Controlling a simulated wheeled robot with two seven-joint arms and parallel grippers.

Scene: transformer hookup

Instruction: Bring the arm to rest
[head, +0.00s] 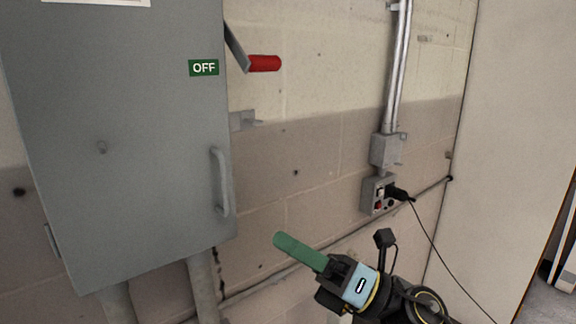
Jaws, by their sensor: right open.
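My right gripper (287,243) comes in from the lower right, with green fingers pointing up and to the left. It is seen from the side, so the fingers overlap, and no object shows in it. It is in front of the wall, to the right of the grey cabinet's (140,150) lower corner and below the outlet box. My right arm (405,300) shows behind it at the bottom edge. My left gripper is out of view.
The cabinet is shut, with a door handle (221,182), a green OFF label (204,68) and a red-handled lever (264,63). An outlet box (374,195) has a black plug (401,194), whose cable (432,243) hangs down to the right. Conduit (398,60) runs above.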

